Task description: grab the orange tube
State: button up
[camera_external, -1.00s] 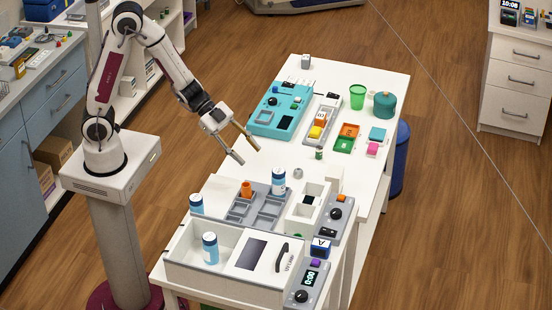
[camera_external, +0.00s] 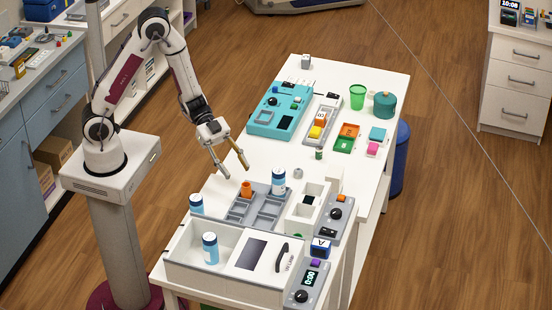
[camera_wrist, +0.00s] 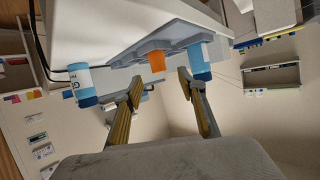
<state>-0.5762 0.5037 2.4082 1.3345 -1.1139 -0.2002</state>
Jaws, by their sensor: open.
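The orange tube (camera_external: 246,189) stands upright in a compartment of the grey tray (camera_external: 268,222), in its back left part. It also shows in the wrist view (camera_wrist: 157,61), near the middle, beyond and between my fingertips. My gripper (camera_external: 236,173) is open and empty, in the air above and a little left of the tube, with its fingers pointing down and right. In the wrist view my gripper (camera_wrist: 160,82) has its two fingers wide apart. The fingers do not appear to touch the tube.
A blue-and-white bottle (camera_external: 278,181) stands in the tray just right of the tube. Another bottle (camera_external: 196,204) stands left of the tray, and a third bottle (camera_external: 210,248) stands in the white box (camera_external: 190,250) in front. A white two-well block (camera_external: 306,208) stands right of the tray.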

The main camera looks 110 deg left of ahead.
aim_at(248, 189)
jog(key=shift+x, duration=1.25)
jog(key=shift+d+r+x, duration=0.1)
jog(key=shift+x, duration=0.65)
jog(key=shift+d+r+x, duration=0.1)
jog(key=shift+r+x, duration=0.05)
jog(key=shift+x, duration=1.7)
jog(key=shift+c, duration=0.3)
jog(key=c, duration=1)
